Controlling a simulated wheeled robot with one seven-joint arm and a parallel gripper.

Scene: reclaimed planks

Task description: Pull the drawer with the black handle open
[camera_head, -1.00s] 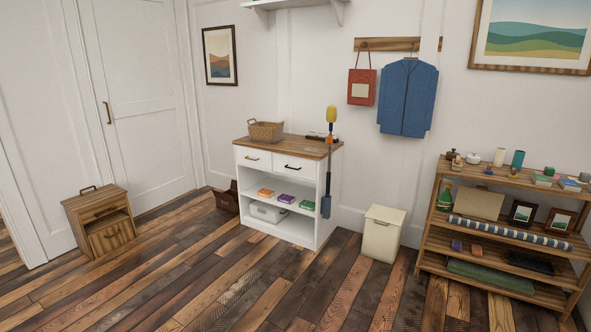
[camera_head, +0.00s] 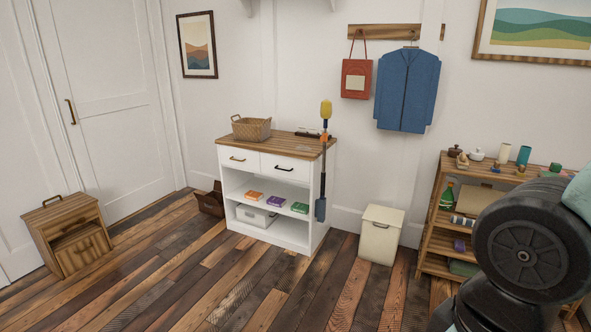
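A white cabinet (camera_head: 228,184) with a wooden top stands against the back wall. It has two drawers side by side under the top. The right drawer (camera_head: 303,173) has a black handle (camera_head: 284,169) and is shut. The left drawer (camera_head: 225,158) has a brass-coloured handle (camera_head: 237,159) and is also shut. Part of my arm shows large at the lower right, well apart from the cabinet. My gripper is not in view.
A shovel-like tool (camera_head: 323,165) hangs at the cabinet's right side. A cream bin (camera_head: 381,236) stands to its right, a wooden shelf (camera_head: 437,200) beyond, partly hidden by my arm. A small wooden cabinet (camera_head: 62,214) stands left. Floor before the white cabinet is clear.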

